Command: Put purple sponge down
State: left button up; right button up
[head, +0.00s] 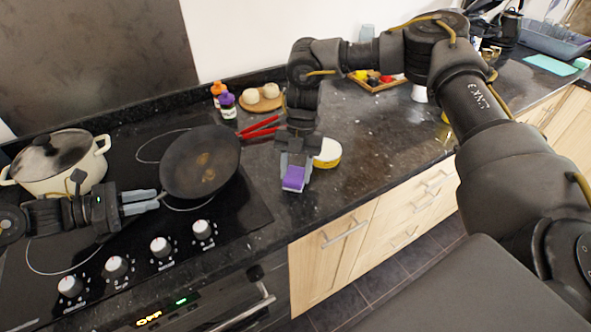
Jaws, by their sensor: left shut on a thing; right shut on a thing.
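The purple sponge (293,179) is at the tips of my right gripper (295,170), which comes down from above over the counter (345,205), right of the stove. The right gripper is shut on the sponge. I cannot tell whether the sponge touches the counter. My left gripper (150,203) is shut at the near left side of the dark frying pan (200,165), on what appears to be its handle, mostly hidden by the fingers. The pan is over the black cooktop (110,220).
A cream pot (60,175) with a lid stands at the left. A yellow and white round thing (328,152) sits just behind the sponge. Red-handled tongs (260,128), bottles (227,105) and a wooden board (262,107) are behind.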

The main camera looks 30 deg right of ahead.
jog(key=shift+f, duration=0.2)
jog(key=o, duration=1)
jog(key=shift+c, duration=0.2)
jog(key=shift+r, duration=0.2)
jog(key=v, duration=1.2)
